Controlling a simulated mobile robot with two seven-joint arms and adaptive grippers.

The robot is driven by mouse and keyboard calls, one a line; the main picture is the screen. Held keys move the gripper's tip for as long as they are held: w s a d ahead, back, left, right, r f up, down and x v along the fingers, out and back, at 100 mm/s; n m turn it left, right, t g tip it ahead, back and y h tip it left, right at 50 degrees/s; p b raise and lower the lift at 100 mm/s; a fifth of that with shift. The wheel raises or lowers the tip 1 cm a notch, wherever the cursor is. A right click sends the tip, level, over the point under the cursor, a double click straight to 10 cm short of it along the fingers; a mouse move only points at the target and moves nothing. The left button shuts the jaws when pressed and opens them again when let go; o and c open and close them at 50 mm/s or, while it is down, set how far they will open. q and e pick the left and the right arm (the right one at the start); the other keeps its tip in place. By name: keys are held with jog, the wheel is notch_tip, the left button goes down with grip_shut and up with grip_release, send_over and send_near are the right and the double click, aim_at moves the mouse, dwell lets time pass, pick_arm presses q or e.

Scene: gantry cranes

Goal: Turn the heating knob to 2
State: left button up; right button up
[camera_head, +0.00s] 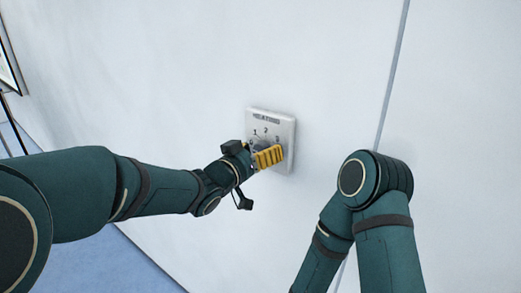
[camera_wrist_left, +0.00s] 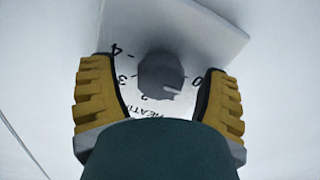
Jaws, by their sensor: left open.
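The heating plate (camera_head: 285,122) is a white square on the wall, marked HEATING with numerals around a dial. My left gripper (camera_head: 264,158) is in front of its lower part and hides most of the knob there. In the left wrist view, the dark grey round knob (camera_wrist_left: 160,76) sits between my two open yellow fingers, with visible gaps on both sides. Its white pointer mark points to the lower right, between the 2 and the 0; the 1 is hard to make out. The plate (camera_wrist_left: 190,25) shows upside down there. My right gripper is out of view.
The white wall (camera_head: 180,70) around the plate is bare, with a vertical seam (camera_head: 392,75) to the right. My right arm is bent at the lower right, apart from the plate. Blue floor (camera_head: 95,265) shows at the lower left.

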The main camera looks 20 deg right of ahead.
pick_arm(q)
jog(key=c, duration=1.2)
jog(key=shift+m+b, duration=0.4)
jog(key=shift+b, duration=0.3)
jog(key=m+b, duration=0.6)
jog(key=b, duration=0.1)
jog(key=shift+f+m, duration=0.1)
jog(key=shift+m, duration=0.2)
jog(key=shift+m+b, duration=1)
jog(key=shift+b, duration=0.05)
jog(key=m+b, duration=0.3)
jog(key=m, duration=0.1)
jog(key=shift+m+b, duration=0.95)
jog(key=shift+m, duration=1.15)
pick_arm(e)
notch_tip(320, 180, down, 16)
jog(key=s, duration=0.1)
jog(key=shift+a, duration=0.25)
pick_arm(q)
jog(key=shift+r, duration=0.2)
